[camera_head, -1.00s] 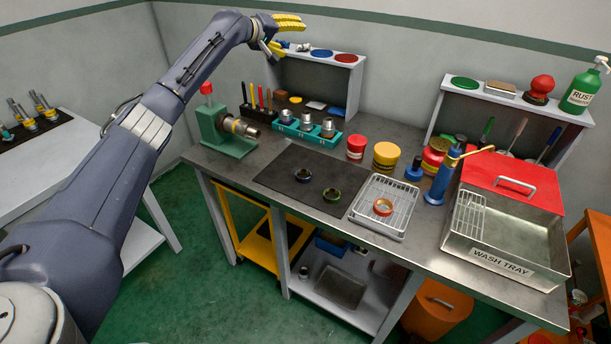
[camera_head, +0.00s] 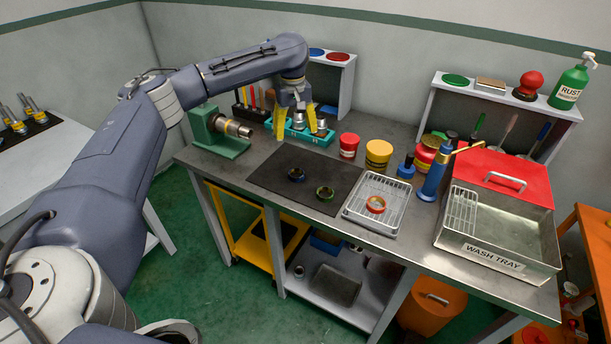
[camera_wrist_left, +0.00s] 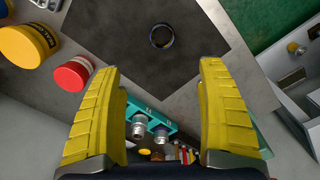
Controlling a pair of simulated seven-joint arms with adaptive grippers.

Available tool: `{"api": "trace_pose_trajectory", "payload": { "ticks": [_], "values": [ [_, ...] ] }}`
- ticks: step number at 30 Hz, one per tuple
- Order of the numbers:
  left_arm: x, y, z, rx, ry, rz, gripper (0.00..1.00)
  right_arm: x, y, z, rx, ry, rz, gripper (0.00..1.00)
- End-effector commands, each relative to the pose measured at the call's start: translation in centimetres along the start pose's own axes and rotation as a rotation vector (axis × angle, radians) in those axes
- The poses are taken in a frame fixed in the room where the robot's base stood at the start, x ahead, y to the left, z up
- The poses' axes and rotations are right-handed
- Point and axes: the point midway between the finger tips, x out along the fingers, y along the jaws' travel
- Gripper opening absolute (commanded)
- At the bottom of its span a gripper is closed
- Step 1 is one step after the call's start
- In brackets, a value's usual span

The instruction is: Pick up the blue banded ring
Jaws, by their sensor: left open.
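The blue banded ring (camera_head: 297,175) lies flat on the dark mat (camera_head: 262,173) on the workbench. It also shows in the left wrist view (camera_wrist_left: 161,36), alone near the top middle on the mat. My right gripper is not in view.
A teal rack (camera_head: 318,136) of metal fittings stands behind the mat. A wire tray (camera_head: 360,210) with an orange ring (camera_head: 376,204) is right of the mat. Red (camera_head: 349,146) and yellow (camera_head: 378,155) tins stand behind the tray.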

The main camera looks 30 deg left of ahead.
Motion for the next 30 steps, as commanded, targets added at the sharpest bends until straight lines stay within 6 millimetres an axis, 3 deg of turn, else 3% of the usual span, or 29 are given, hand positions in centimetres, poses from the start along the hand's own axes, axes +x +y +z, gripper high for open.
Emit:
{"api": "trace_pose_trajectory", "payload": {
  "ticks": [5, 21, 30],
  "values": [
    [1.6, -0.7, 0.1, -0.008, -0.002, -0.027, 0.75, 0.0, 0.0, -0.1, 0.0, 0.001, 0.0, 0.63],
    [10.7, -0.8, 0.1, -0.006, -0.002, -0.025, 0.75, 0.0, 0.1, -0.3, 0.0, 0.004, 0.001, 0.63],
    [12.3, -0.8, 0.1, -0.006, 0.0, -0.023, 0.75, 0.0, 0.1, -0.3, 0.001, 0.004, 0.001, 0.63]
  ]
}}
